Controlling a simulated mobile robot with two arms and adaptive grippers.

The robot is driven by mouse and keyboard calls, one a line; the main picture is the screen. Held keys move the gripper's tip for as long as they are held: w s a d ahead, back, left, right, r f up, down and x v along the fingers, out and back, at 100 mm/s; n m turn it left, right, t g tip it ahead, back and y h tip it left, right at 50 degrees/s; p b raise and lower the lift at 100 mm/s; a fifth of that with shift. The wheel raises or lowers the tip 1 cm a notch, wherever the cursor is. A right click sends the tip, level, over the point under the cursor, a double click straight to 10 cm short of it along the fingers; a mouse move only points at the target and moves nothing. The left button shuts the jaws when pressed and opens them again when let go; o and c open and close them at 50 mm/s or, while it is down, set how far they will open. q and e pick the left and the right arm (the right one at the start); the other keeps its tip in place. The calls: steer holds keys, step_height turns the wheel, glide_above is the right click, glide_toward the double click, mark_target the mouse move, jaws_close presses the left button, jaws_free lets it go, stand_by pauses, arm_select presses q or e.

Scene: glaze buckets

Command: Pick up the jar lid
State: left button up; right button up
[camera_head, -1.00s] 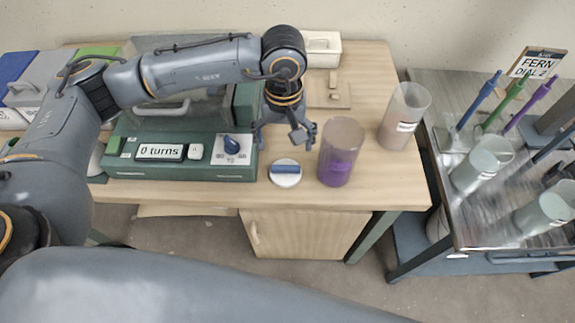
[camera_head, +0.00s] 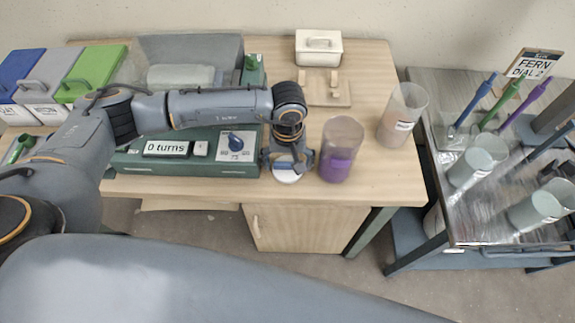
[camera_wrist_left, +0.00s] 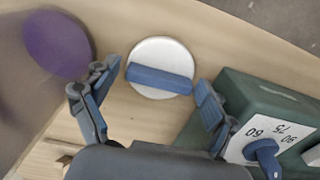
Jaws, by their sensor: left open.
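The jar lid is a white disc with a blue bar handle across it. In the left wrist view the lid (camera_wrist_left: 160,55) lies flat on the wooden table, just beyond and between the fingertips. In the head view the lid (camera_head: 286,176) is partly hidden under my left gripper (camera_head: 288,160), which hangs over it from above. The left gripper (camera_wrist_left: 152,90) is open, with one finger on each side of the lid's bar and nothing between them. My right gripper is in neither view.
A clear jar with purple contents (camera_head: 337,160) stands close right of the lid. A green machine with a dial (camera_head: 236,143) is close on the left. The table's front edge (camera_head: 330,200) is near.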

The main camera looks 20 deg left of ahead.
mark_target(288, 164)
arm_select(q)
steer(key=shift+c, duration=0.4)
steer(key=c, duration=0.9)
steer(key=shift+r, duration=0.1)
steer(key=shift+r, duration=0.5)
step_height(288, 164, up, 2)
steer(key=shift+d+r+b, duration=0.1)
steer(key=shift+r+b, duration=0.05)
steer(key=shift+b, duration=0.2)
steer(key=s+d+r+b, duration=0.1)
steer(key=s+d+r, duration=0.3)
steer(key=r, duration=0.3)
steer(key=s+d+r+b, duration=0.1)
steer(key=s+d+r, duration=0.3)
steer(key=s+r, duration=0.3)
steer(key=shift+s+r, duration=0.2)
steer(key=shift+r, duration=0.6)
